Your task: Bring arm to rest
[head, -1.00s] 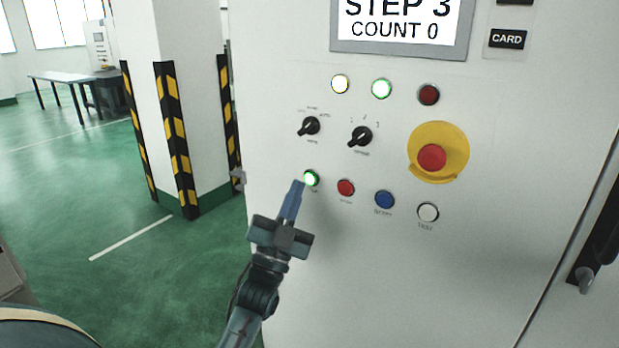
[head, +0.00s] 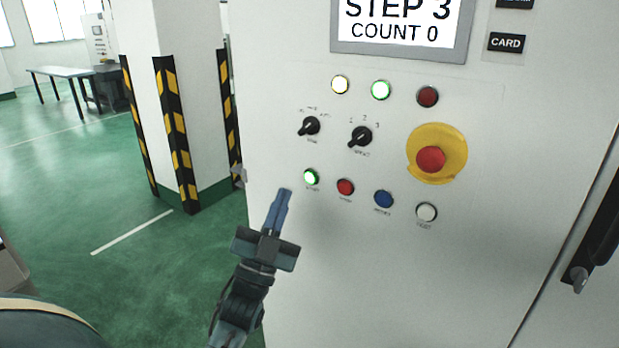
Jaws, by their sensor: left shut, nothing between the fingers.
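My left gripper (head: 283,196) is in the head view, below and left of the lit green button (head: 311,177) on the machine's white panel (head: 330,260). Its blue fingers are shut together with nothing between them. The fingertips look apart from the button, pointing up toward it. My left arm comes up from the bottom edge. My right gripper is not in this view.
The panel has red (head: 345,187), blue (head: 383,199) and white (head: 426,212) buttons, two black knobs, and a red emergency stop (head: 431,159) on yellow. The display (head: 400,25) reads STEP 3, COUNT 0. A striped pillar (head: 176,135) stands left; green floor (head: 110,200) is open.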

